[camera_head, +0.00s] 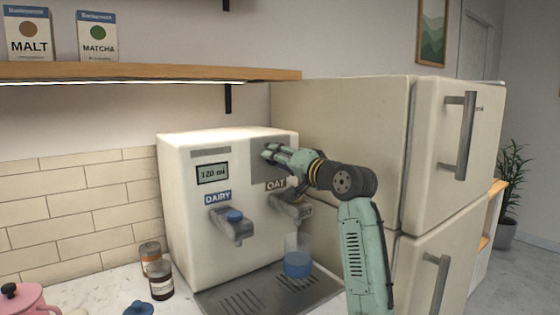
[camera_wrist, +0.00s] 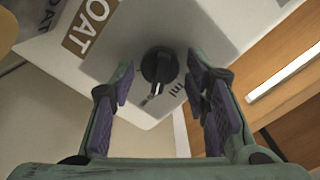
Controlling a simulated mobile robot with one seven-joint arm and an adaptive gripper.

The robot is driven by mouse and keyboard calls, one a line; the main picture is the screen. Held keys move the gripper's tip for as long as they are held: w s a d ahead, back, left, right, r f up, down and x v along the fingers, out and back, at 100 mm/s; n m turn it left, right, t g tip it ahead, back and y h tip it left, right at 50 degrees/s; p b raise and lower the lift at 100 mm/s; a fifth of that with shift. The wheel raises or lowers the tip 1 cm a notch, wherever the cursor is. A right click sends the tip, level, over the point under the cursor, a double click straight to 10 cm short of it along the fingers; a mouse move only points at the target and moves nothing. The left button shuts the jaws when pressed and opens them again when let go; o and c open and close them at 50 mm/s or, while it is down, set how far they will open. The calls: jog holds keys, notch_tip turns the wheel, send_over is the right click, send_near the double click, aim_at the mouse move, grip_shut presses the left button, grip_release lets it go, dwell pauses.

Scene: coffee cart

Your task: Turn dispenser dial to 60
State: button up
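The milk dispenser (camera_head: 180,235) is a cream box on the counter. Its display (camera_head: 212,173) appears to read 120 ml. The black dial (camera_wrist: 158,65) shows in the wrist view on the front panel, near the OAT label (camera_wrist: 90,26); a white mark on it points down in the picture. In the head view the dial is hidden by my gripper. My gripper (camera_head: 272,153) is at the upper right of the dispenser front. In the wrist view my gripper (camera_wrist: 160,76) is open, with purple-padded fingers either side of the dial and gaps between.
A glass (camera_head: 298,258) with blue colour stands on the drip tray (camera_head: 240,300) below the OAT spout (camera_head: 292,207). The DAIRY spout (camera_head: 232,225) is to the left. A fridge (camera_head: 450,150) stands close on the right. A wooden shelf (camera_head: 150,71) hangs above.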

jog(key=c, duration=0.9)
jog(key=shift+o, duration=0.2)
jog(key=shift+n, duration=0.4)
jog(key=n+b, duration=0.1)
jog(key=n, duration=0.3)
jog(key=shift+n, duration=0.4)
jog(key=n+b, duration=0.1)
jog(key=n, duration=0.5)
jog(key=shift+s+b, duration=0.1)
jog(key=shift+b, duration=0.2)
jog(key=shift+n, duration=0.3)
jog(key=o, duration=1.1)
jog(key=shift+o, duration=0.2)
